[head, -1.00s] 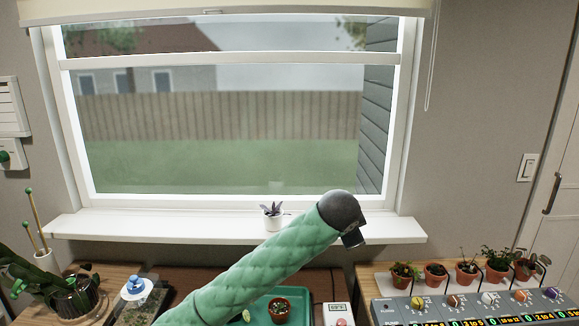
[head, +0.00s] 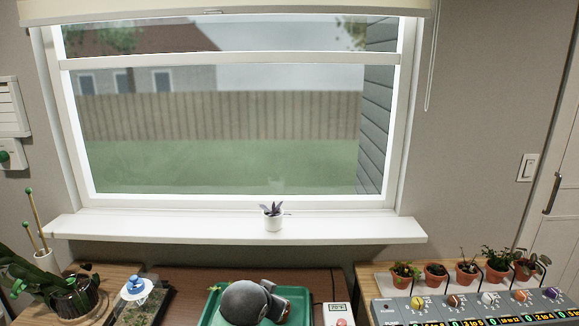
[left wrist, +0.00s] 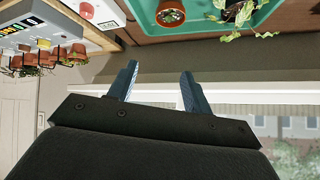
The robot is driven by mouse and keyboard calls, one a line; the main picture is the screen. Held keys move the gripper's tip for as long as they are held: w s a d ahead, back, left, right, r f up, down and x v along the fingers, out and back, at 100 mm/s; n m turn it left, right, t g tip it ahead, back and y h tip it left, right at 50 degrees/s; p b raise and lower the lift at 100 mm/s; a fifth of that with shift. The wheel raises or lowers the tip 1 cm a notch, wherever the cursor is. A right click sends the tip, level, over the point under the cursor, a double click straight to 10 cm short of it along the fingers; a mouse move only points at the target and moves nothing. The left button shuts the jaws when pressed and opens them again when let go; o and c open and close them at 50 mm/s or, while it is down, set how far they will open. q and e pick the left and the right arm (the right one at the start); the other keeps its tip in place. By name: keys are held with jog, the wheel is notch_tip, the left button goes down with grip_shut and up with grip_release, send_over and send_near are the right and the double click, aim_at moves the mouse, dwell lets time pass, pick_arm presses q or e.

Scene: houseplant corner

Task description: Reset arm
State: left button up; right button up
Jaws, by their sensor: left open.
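My left gripper (left wrist: 159,67) shows in the left wrist view with its two fingers spread apart. Nothing is between them. In that view the green tray (left wrist: 203,26) and a terracotta pot (left wrist: 170,14) lie beyond the fingertips, apart from them. In the head view a dark rounded part of my arm covers the middle of the green tray (head: 302,293); I see no fingers there. My right gripper is in neither view.
A small potted plant (head: 273,217) stands on the white windowsill (head: 170,227). Several potted seedlings (head: 436,272) stand behind a grey console (head: 480,308) at right. A white box with a red button (head: 338,312) is beside the tray. A cactus pot (head: 75,297) stands at left.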

pick_arm(q)
jog(key=s+a+f+n+g+y, duration=0.1)
jog(key=s+a+f+n+g, duration=0.15)
jog(key=s+a+f, duration=0.7)
jog(key=s+a+f+n+g, duration=0.1)
jog(key=s+a+f+g, duration=0.15)
jog(key=s+f, duration=1.3)
jog(key=s+f+g, duration=0.2)
jog(key=s+f, duration=0.4)
jog(key=s, duration=0.5)
jog(key=shift+d+f+g, duration=0.3)
jog(key=shift+d+g, duration=0.1)
jog(key=shift+d, duration=0.05)
jog(key=shift+c, duration=1.3)
jog(key=shift+a+y, duration=0.1)
jog(key=shift+y, duration=0.2)
jog(key=shift+c, duration=0.2)
